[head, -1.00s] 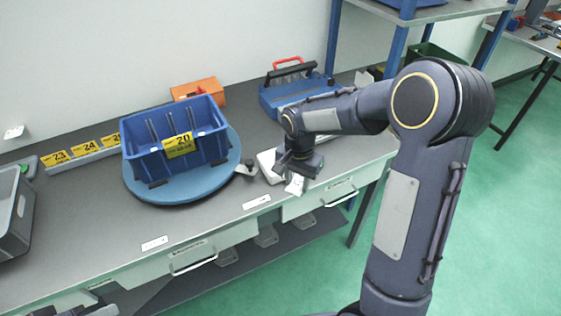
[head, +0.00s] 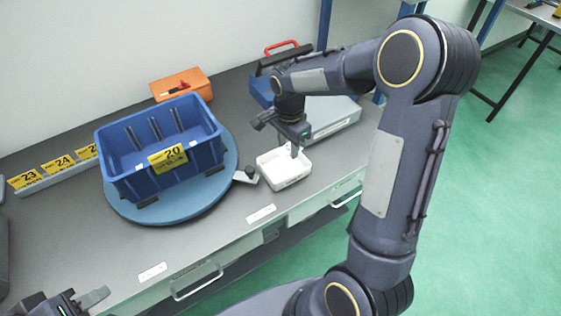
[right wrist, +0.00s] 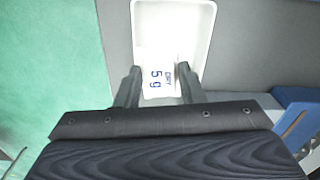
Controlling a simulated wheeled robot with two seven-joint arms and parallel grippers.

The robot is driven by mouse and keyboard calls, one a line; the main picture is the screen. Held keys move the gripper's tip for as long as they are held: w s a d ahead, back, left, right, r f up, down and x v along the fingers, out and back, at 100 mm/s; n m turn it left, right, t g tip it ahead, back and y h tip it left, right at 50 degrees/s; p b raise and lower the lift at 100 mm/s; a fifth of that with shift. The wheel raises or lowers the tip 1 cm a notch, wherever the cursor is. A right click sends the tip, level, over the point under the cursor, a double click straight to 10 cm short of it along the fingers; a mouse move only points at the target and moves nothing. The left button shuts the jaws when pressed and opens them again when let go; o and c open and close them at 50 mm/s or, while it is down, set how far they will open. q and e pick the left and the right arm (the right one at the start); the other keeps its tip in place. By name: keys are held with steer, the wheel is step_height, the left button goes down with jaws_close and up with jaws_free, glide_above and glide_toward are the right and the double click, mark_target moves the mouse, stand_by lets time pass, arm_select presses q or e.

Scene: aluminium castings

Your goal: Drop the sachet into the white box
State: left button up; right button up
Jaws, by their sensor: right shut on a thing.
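The white box (head: 270,177) is a small open tray on the bench, right of the blue turntable. My right gripper (head: 294,146) is above the box's back right part. It is shut on a small white sachet (right wrist: 160,82) with blue print reading "5 g". In the right wrist view the sachet is between the fingertips of the right gripper (right wrist: 159,76), with the box (right wrist: 205,20) below and behind it. I cannot tell whether the sachet touches the box. My left gripper (head: 75,301) is partly in view at the lower left, its jaws unclear.
A blue bin (head: 120,180) labelled 20 stands on the turntable (head: 215,200). A small bracket (head: 246,175) lies between turntable and box. The bench front (head: 215,235) is clear.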

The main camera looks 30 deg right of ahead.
steer(key=shift+s+f+b, duration=0.15)
steer(key=shift+f+b, duration=0.15)
steer(key=shift+f, duration=0.25)
step_height(320, 180, down, 3)
steer(key=shift+f+b, duration=0.1)
steer(key=shift+b, duration=1)
steer(key=shift+f+b, duration=0.5)
steer(key=shift+f, duration=0.15)
steer(key=o, duration=1)
steer(key=shift+o, duration=0.2)
